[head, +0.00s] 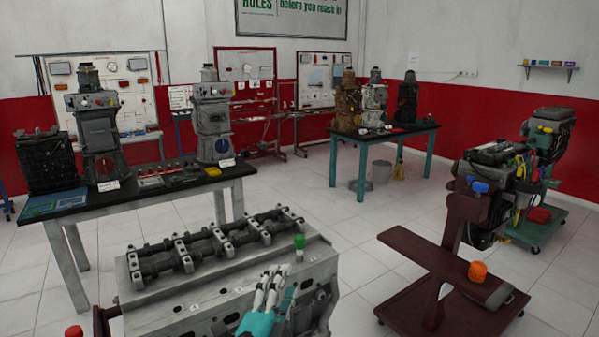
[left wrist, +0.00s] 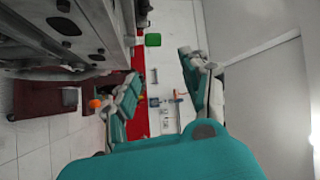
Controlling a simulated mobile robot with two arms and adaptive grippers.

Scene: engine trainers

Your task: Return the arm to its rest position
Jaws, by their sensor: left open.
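My left gripper (head: 270,284), with pale fingers and a teal body, shows at the bottom middle of the head view. It appears in front of the grey engine block (head: 222,290), near its right end; the exact gap cannot be told. In the left wrist view the gripper (left wrist: 162,72) has its two teal-and-grey fingers spread apart, with nothing between them. The block (left wrist: 55,40) fills the upper left there. My right gripper is not in view.
A maroon stand (head: 420,248) with an orange knob (head: 478,271) stands right of the block. A black-topped bench (head: 150,190) with engines is at the left. A teal-legged table (head: 385,136) stands at the back. Tiled floor (head: 345,225) is clear between them.

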